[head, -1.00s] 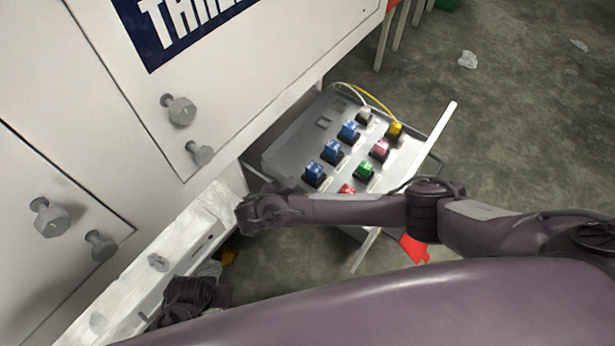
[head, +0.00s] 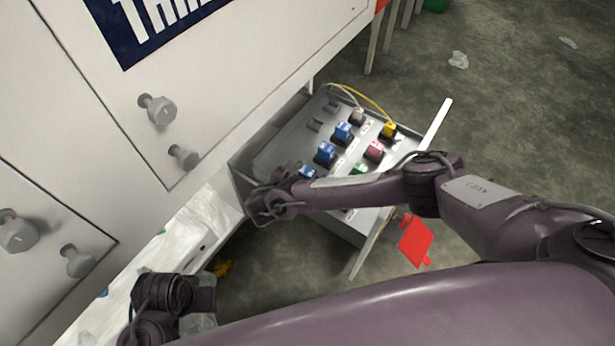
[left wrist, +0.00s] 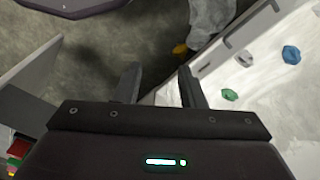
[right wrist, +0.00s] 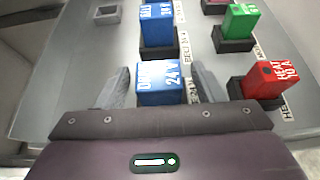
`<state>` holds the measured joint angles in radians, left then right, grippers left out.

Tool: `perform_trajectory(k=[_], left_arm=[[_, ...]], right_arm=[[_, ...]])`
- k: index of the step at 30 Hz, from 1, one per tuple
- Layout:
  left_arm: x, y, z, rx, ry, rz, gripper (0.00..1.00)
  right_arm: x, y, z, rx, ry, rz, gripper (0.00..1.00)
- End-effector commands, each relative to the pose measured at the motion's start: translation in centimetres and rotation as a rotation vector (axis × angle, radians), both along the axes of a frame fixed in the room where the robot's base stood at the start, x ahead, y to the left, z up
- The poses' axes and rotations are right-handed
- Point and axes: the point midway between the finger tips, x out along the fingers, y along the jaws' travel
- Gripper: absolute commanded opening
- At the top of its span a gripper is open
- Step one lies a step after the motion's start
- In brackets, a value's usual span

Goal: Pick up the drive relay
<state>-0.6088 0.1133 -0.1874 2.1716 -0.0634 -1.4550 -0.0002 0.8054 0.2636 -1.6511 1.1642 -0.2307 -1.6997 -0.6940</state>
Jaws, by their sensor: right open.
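The drive relay is a blue block (right wrist: 160,84) in the right wrist view, with white "24 V" lettering and a partly hidden word starting with D. It stands upright on the grey relay panel (right wrist: 85,50). In the head view a blue relay (head: 307,173), probably the same one, shows just beyond my right gripper (head: 268,203), partly covered. My right gripper (right wrist: 161,85) is open, with a finger on each side of the blue block. Whether the fingers touch it is unclear. My left gripper (left wrist: 160,86) is open and empty, low beside the white cabinet.
Another blue relay (right wrist: 157,25), a green one (right wrist: 237,22) and a red one (right wrist: 270,80) stand close by on the panel. A yellow plug (head: 389,129) with a cable sits at the far side. A red tag (head: 415,241) hangs at the panel's near edge.

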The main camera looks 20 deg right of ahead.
Motion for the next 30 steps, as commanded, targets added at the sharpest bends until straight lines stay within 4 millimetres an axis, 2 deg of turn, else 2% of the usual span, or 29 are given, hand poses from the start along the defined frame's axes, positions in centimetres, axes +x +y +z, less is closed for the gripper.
perform_trajectory(k=[4,15,27,30], left_arm=[[0.0,0.0,0.0,0.0,0.0,0.0,0.36],[0.0,0.0,0.0,0.0,0.0,0.0,0.36],[0.1,0.0,0.0,-0.002,-0.005,0.002,0.36],[0.4,0.0,-1.6,-0.001,-0.005,0.006,0.36]], right_arm=[[0.0,0.0,0.0,0.0,0.0,0.0,0.62],[0.0,0.0,0.0,0.001,0.0,0.0,0.13],[0.0,0.1,0.7,0.002,-0.001,-0.001,0.12],[0.0,0.0,1.7,0.002,0.001,0.0,0.12]])
